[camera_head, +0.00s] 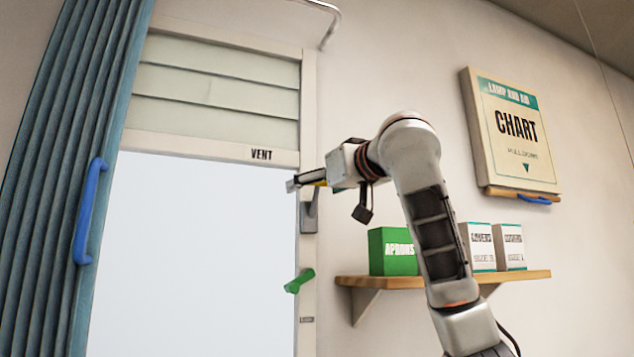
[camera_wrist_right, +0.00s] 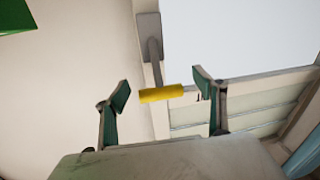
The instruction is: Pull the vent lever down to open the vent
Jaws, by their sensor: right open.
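The vent lever shows in the right wrist view as a yellow grip (camera_wrist_right: 162,93) on a grey arm from a grey mounting plate (camera_wrist_right: 148,27). In the head view the plate (camera_head: 308,213) is on the frame's right post; the lever points up from it, its grip mostly hidden by my gripper. My right gripper (camera_head: 293,185) is open at the grip. In the wrist view its fingers (camera_wrist_right: 160,90) stand on either side of the grip, with a small gap visible. The vent (camera_head: 215,85), labelled VENT, has its slats lying flat, apparently closed. My left gripper is not in view.
A green handle (camera_head: 300,281) sticks out lower on the same post. A wooden shelf (camera_head: 520,276) with a green box (camera_head: 388,251) and white boxes is to the right. A blue curtain (camera_head: 60,180) with a blue handle (camera_head: 88,212) hangs at left.

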